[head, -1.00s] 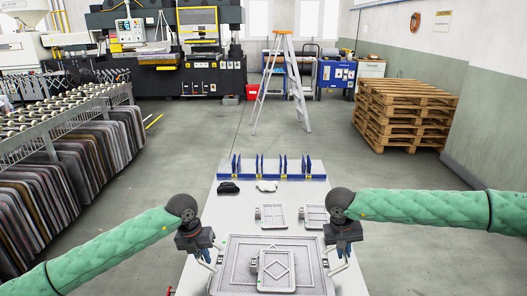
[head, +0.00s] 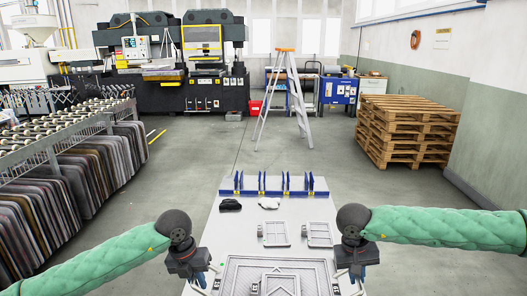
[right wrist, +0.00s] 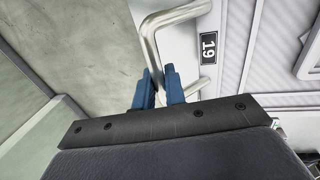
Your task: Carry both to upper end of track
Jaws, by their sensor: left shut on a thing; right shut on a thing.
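A large grey ribbed panel (head: 238,275) with a raised frame on it lies on or just above the pale table at the bottom of the head view; its near part is cut off. My left gripper (head: 207,281) is at its left edge, shut, with the fingertips small and the grip hard to see. My right gripper (head: 357,279) is at its right edge. In the right wrist view its blue fingers (right wrist: 158,90) are shut on a bent metal handle (right wrist: 151,40), beside a black label marked 19 (right wrist: 208,47). No track can be made out clearly.
A blue-slotted rack (head: 274,186) stands at the table's far end. Before it lie a black item (head: 230,204), a white item (head: 265,205) and two small grey frames (head: 276,234). A stepladder (head: 285,95), pallets (head: 405,130) and roller racks (head: 60,135) stand beyond, with open floor between.

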